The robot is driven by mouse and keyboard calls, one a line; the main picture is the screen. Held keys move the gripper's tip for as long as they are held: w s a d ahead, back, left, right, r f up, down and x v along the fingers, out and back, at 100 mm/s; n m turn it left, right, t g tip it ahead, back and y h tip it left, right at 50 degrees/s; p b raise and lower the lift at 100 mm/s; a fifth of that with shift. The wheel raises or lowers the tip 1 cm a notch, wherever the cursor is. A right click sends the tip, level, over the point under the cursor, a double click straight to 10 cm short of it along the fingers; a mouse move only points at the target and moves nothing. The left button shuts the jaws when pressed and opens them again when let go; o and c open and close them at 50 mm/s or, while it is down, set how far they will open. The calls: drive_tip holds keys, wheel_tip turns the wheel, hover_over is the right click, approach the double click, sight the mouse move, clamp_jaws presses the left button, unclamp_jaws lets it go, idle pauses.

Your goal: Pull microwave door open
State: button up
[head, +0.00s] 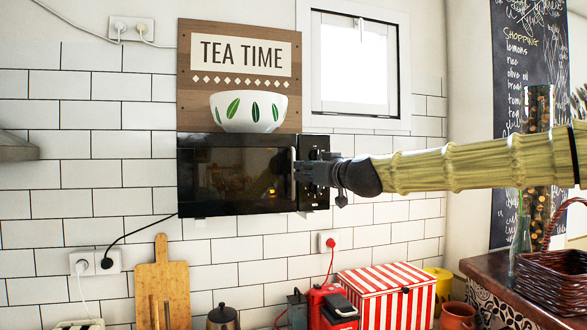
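The black microwave (235,205) is mounted against the white tiled wall, with a bowl on top. Its dark glass door (235,172) faces me and looks closed. The upright light handle (293,160) is at the door's right edge, beside the control panel (316,200). My gripper (299,172) reaches in from the right, in front of the panel, with its tips at the handle's middle. The tips overlap the handle in this view. I cannot tell whether they touch it, or whether they are open or shut. My gripper hides part of the panel.
A white bowl with green leaves (249,112) stands on the microwave, before a "TEA TIME" sign (240,45). Below are a cutting board (161,280), a red-striped box (385,300) and a red socket plug (329,243).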

sight(294, 170)
drive_tip(key=shift+p+x, duration=1.5)
drive_tip(key=shift+x, duration=2.45)
drive_tip(key=shift+a+f, duration=0.1)
clamp_jaws()
